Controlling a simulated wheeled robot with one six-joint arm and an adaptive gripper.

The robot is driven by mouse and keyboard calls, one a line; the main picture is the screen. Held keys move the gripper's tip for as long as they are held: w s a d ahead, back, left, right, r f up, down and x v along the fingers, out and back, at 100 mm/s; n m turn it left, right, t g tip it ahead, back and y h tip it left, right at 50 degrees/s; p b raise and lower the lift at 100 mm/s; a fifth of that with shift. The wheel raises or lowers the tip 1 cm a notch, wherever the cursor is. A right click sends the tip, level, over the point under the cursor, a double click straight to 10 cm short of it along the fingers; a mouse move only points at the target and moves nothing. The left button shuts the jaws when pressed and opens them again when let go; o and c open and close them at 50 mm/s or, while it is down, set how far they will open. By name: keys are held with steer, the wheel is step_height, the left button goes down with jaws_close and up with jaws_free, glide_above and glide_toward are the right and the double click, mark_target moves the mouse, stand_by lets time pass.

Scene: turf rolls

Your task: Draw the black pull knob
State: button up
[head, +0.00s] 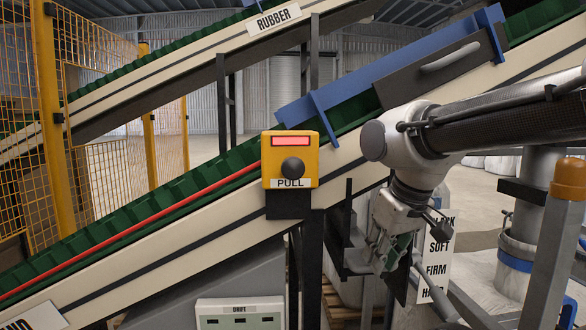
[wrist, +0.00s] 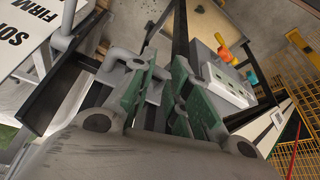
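The black pull knob (head: 292,168) is round and sits on the front of a yellow box (head: 269,160) in the head view. A red lit window is above it and a PULL label below it. My gripper (head: 388,258) hangs pointing down, to the right of and lower than the box, apart from the knob. In the wrist view my gripper (wrist: 160,78) shows two fingers with green pads and a gap between them. I see nothing clearly held. The knob is not visible in the wrist view.
The box is fixed on a sloping conveyor (head: 200,228) with a green belt and a red cord. A black frame (head: 346,240) and a SOFT/FIRM sign (head: 438,258) are close to my gripper. A DRIFT panel (head: 240,313) is below. Yellow mesh fencing (head: 95,50) stands left.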

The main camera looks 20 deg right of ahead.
jaws_close()
stand_by(1.4)
